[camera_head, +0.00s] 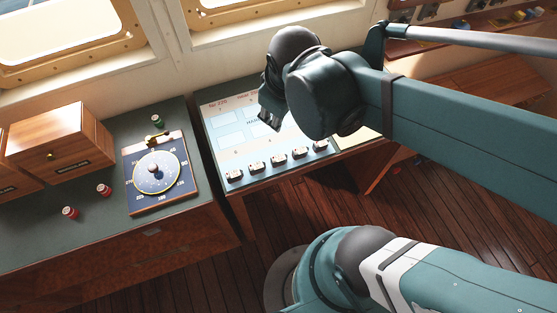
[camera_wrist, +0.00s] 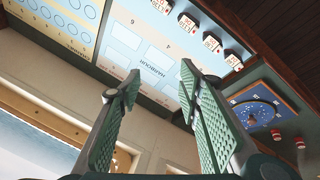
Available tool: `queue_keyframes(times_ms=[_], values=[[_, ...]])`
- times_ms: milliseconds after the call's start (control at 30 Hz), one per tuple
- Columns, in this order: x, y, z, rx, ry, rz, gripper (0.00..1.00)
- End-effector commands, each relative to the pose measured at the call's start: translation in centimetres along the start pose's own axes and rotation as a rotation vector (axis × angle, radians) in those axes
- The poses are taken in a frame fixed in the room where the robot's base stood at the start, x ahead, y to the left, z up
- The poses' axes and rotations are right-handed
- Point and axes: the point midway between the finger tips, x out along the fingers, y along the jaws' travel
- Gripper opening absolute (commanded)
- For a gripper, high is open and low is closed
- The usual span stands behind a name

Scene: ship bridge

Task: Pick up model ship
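I cannot clearly make out a model ship in either view. Several small dark pieces with white labels (camera_head: 257,167) stand in a row along the near edge of a pale printed board (camera_head: 222,113). They are too small to tell what they are. In the wrist view some of these pieces (camera_wrist: 211,42) show at the top, with red marks on white. My gripper (camera_wrist: 156,80) is open and empty, its two green fingers apart over the board (camera_wrist: 128,57). In the head view my gripper (camera_head: 268,118) hangs above the board, partly hidden by my own arm.
A blue dial plate (camera_head: 138,197) lies on the dark counter (camera_head: 40,231) at left, near red-topped pieces (camera_head: 104,190) and a wooden drawer box (camera_head: 62,137). A shelf with small items (camera_head: 490,22) is at upper right. Windows (camera_head: 60,35) line the wall behind.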

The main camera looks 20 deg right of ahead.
Motion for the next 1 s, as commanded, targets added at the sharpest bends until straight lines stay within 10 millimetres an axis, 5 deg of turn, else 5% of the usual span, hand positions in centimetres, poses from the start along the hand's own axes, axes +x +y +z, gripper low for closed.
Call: queue_keyframes(times_ms=[1000], values=[[10.4, -6.4, 1.7, -0.898, -0.404, -0.126, 0.35]])
